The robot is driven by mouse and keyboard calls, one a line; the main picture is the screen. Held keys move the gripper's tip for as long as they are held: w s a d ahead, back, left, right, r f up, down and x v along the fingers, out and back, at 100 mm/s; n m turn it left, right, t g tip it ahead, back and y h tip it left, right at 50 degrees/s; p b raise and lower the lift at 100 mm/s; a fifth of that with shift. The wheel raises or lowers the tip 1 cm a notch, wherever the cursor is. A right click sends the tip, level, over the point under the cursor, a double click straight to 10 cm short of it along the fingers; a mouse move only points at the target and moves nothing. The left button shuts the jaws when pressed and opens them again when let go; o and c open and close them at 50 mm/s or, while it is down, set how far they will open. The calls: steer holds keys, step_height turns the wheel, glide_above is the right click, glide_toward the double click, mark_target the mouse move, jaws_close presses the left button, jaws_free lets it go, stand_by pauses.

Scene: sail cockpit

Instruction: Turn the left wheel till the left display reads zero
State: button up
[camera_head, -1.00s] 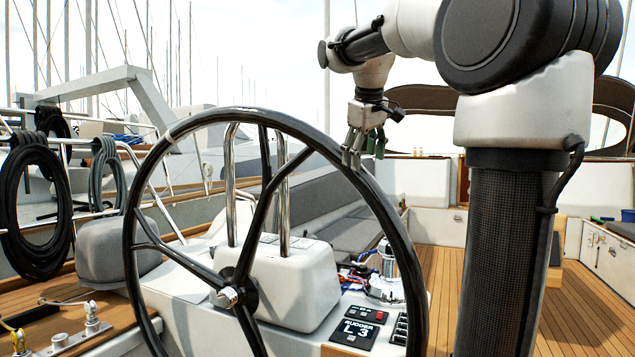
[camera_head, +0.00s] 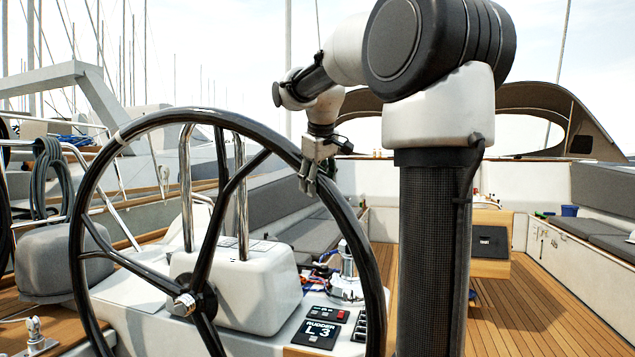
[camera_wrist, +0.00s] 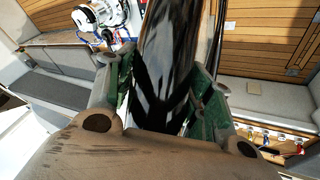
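The left steering wheel (camera_head: 96,170) is a large black ring with dark spokes and a metal hub. The left display (camera_head: 317,334) stands on the console below the wheel and reads "RUDDER L 3". My gripper (camera_head: 309,182) is at the upper right of the wheel rim. In the wrist view the black rim (camera_wrist: 166,45) runs between the two green-padded fingers of my gripper (camera_wrist: 163,88) and nearly fills the space between them. The fingers appear shut on the rim. Their exact contact is partly hidden.
A white pedestal with steel rails (camera_head: 240,290) stands behind the wheel. A winch (camera_head: 347,268) and loose coloured lines are right of it. A wooden table (camera_head: 490,245) stands behind my arm. Grey cushioned benches (camera_head: 607,215) line the cockpit. The teak floor (camera_head: 540,310) is clear on the right.

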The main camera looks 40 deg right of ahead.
steer(key=c, duration=0.8)
steer(key=t+y, duration=0.2)
glide_above(375, 272)
steer(key=w+a, duration=0.3)
steer(key=w, duration=0.3)
steer(key=shift+m, duration=0.4)
steer(key=f, duration=1.1)
steer(key=shift+a+f, duration=0.2)
steer(key=shift+f, duration=0.1)
steer(key=s+d+f, duration=0.1)
steer(key=f, duration=0.3)
steer(key=s+d+f+t, duration=0.1)
steer(key=f, duration=0.3)
steer(key=s+d+f+t, duration=0.1)
steer(key=s+f, duration=0.1)
steer(key=f, duration=0.2)
steer(key=shift+d+f+m+y, duration=0.1)
steer(key=shift+f+m+y, duration=0.2)
steer(key=shift+y, duration=0.1)
steer(key=o, duration=1.4)
steer(key=shift+s+d, duration=0.1)
steer(key=v, duration=1.2)
